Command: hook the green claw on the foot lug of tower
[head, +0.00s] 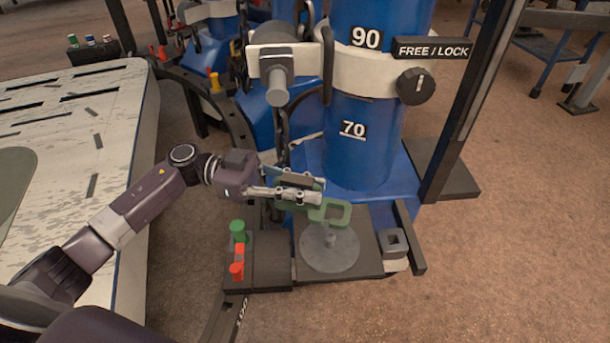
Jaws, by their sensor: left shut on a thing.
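The tower (362,135) is a blue column with a pale collar, marked 90 and 70. The green claw (332,211) has a squared loop at its right end. My left gripper (300,190) is shut on the claw's other end, in front of the tower's base. The claw appears over a round grey disc (330,250) with a small stub; the gap between them is hard to judge. A grey squared lug (393,243) with a dark opening sits at the right of the foot, apart from the claw. My right gripper is not in view.
A dark block with green and red knobs (238,250) stands left of the disc. A pale slotted table (100,130) fills the left. A dark upright post (470,100) rises right of the tower. The brown floor at right front is clear.

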